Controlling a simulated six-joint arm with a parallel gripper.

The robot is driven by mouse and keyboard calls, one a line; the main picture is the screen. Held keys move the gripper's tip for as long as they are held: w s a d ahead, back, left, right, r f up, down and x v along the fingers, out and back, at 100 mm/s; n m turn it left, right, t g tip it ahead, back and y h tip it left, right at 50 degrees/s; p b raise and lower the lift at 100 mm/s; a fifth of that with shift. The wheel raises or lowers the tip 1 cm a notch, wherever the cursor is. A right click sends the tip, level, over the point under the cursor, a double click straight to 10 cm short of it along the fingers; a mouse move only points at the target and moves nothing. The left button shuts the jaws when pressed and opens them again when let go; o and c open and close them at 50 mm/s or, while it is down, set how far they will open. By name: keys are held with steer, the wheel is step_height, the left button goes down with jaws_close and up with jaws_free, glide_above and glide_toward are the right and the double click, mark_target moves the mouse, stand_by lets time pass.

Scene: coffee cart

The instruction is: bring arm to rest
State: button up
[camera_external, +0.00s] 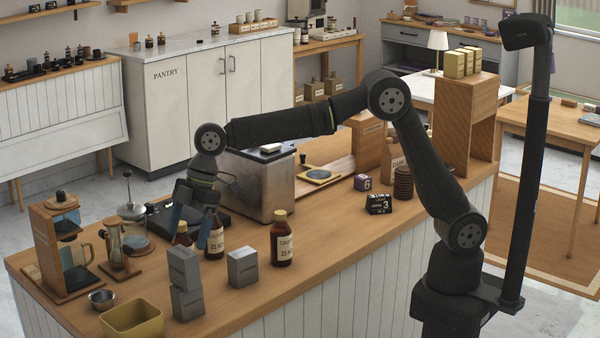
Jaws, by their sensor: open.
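My gripper (204,232) hangs above the wooden counter (330,235), left of the steel box-shaped machine (262,188). It points down, with its fingers apart, and no object shows between them. The fingers overlap two brown bottles in the picture: a partly hidden bottle (182,238) and a labelled bottle (214,240). I cannot tell whether the fingers touch either one. My arm reaches left across the counter from its base at the right, with the elbow raised.
Grey boxes (243,268) and a yellow bin (132,318) stand at the front left. Another brown bottle (282,240) stands right of the gripper. A coffee dripper stand (65,245) and a French press (132,215) are at the left. Dark blocks (379,205) sit nearer my base.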

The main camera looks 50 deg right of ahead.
mark_target(178, 253)
steer(key=x, duration=0.8)
step_height(178, 253, up, 4)
steer(key=w+d+r, duration=0.5)
steer(key=d+r, duration=0.2)
steer(key=d, duration=0.3)
steer(key=w+a+f+n, duration=0.1)
steer(key=w+a+f, duration=0.85)
steer(key=a, duration=0.25)
steer(key=f, duration=0.8)
steer(key=shift+s+f, duration=0.1)
steer(key=shift+s, duration=0.2)
steer(key=shift+c, duration=0.6)
